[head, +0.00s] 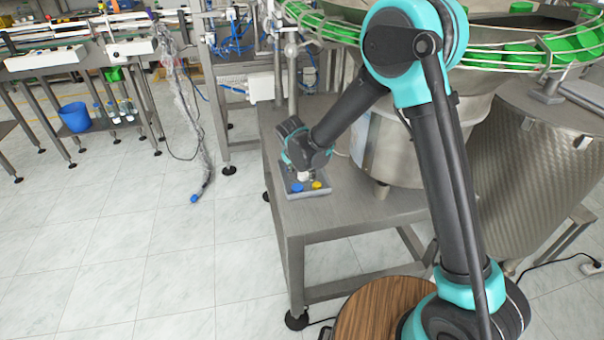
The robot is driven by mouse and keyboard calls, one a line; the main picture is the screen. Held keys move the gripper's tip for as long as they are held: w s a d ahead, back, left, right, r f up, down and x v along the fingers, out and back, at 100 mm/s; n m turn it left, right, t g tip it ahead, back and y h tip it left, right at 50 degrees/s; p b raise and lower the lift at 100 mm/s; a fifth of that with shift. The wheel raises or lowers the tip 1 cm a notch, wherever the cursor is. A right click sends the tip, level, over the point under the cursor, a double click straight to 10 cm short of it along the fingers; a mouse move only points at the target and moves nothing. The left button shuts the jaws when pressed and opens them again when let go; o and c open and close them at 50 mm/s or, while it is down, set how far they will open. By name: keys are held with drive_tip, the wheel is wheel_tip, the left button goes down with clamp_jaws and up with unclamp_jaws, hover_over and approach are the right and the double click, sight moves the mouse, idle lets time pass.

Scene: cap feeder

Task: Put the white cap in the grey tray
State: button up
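The grey tray (308,193) sits on the metal table, near its left edge. A blue cap (297,188) and a yellow cap (316,185) show in the front part of the tray. A small white thing, which looks like the white cap (304,178), shows just under my gripper (303,172), over or in the tray. My gripper points down at the tray and hides its back part. The fingers are too small and too covered to show whether they are open, or whether they touch the white cap.
The metal table (350,207) has bare room in front and to the right of the tray. The large steel feeder bowl (480,85) with green caps stands close on the right. A thin metal post (292,80) rises behind the tray. Open tiled floor lies to the left.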

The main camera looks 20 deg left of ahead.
drive_tip(key=v, duration=1.2)
